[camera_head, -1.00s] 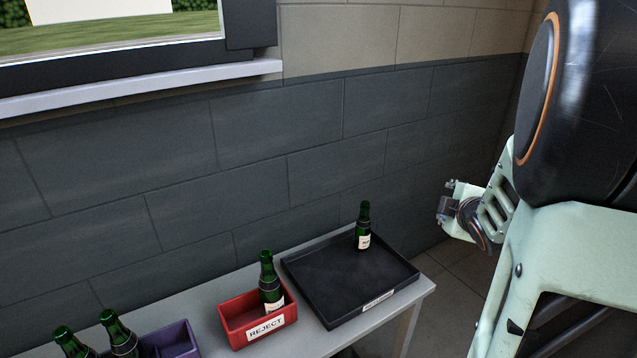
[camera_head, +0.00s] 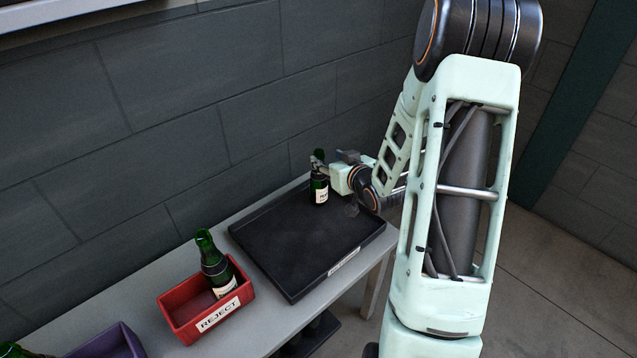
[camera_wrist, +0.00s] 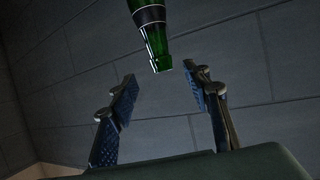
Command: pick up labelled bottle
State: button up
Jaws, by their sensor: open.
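A green bottle with a white label (camera_head: 320,194) stands upright in the back corner of the black tray (camera_head: 300,287). My gripper (camera_head: 319,161) is at the bottle's neck, coming in from the right. In the wrist view my gripper (camera_wrist: 161,78) has its two fingers apart, one on each side. The bottle's green neck (camera_wrist: 157,44) shows upside down there, between and just beyond the fingertips, with a gap to the left finger. The right fingertip is close to the neck; I cannot tell whether they touch. The neck top is partly hidden by my fingers in the head view.
Left of the tray, a red REJECT box (camera_head: 184,318) holds a leaning green bottle (camera_head: 213,262). A purple box (camera_head: 108,343) and another bottle (camera_head: 14,350) are at the lower left. The grey table (camera_head: 150,290) runs along a dark block wall. The tray's middle is clear.

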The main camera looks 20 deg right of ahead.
aim_at(321, 155)
jog(key=b+x, duration=0.1)
jog(key=x, duration=0.6)
jog(key=shift+a+f, duration=0.1)
jog(key=shift+a, duration=0.05)
grip_shut()
